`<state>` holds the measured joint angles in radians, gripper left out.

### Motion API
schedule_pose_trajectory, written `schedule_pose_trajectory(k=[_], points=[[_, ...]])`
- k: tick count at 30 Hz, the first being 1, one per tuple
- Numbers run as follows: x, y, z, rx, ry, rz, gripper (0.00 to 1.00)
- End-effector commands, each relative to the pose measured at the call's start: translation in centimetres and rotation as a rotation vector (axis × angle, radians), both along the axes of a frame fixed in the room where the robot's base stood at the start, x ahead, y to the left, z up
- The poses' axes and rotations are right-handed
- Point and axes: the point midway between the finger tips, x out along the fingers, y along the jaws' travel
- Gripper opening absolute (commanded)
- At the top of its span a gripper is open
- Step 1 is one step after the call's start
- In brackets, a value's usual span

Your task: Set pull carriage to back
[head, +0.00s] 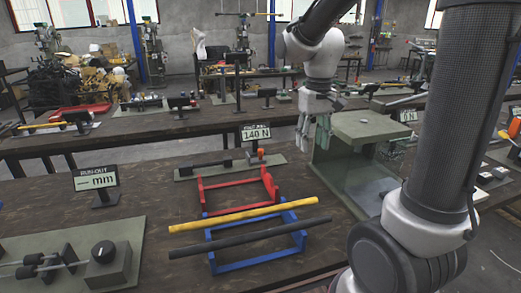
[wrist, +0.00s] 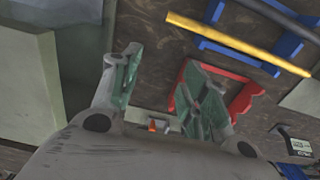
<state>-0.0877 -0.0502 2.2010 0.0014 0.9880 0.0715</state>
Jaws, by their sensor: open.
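The pull tester is a flat grey-green plate (head: 190,174) on the bench, with a black bar (head: 207,163) lying along it. Near its right end is a small block with an orange top (head: 257,153), which looks like the pull carriage. A display (head: 256,133) behind it reads 140 N. My gripper (head: 312,138) hangs in the air, fingers down, to the right of the orange part and apart from it. In the wrist view my gripper (wrist: 160,72) is open and empty. A small orange part (wrist: 152,125) shows low between the fingers, partly hidden by the gripper body.
A red stand (head: 240,190) and a blue stand (head: 255,263) are in front, with a yellow bar (head: 240,214) and a dark bar (head: 245,238) across the blue one. A large green press housing (head: 365,130) stands close right of my gripper. A run-out display (head: 98,177) is at left.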

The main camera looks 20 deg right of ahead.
Motion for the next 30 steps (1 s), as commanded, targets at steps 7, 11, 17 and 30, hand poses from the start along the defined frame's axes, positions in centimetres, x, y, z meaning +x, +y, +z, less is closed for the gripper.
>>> schedule_pose_trajectory(k=[7,11,17,30], points=[[12.4,2.9,-5.9,-0.019,0.091,-0.159,0.44],[18.1,4.4,-9.3,-0.03,0.104,-0.281,0.44],[26.5,5.9,-10.3,-0.017,0.04,-0.548,0.44],[27.9,6.1,-10.5,-0.002,0.006,-0.804,0.44]])
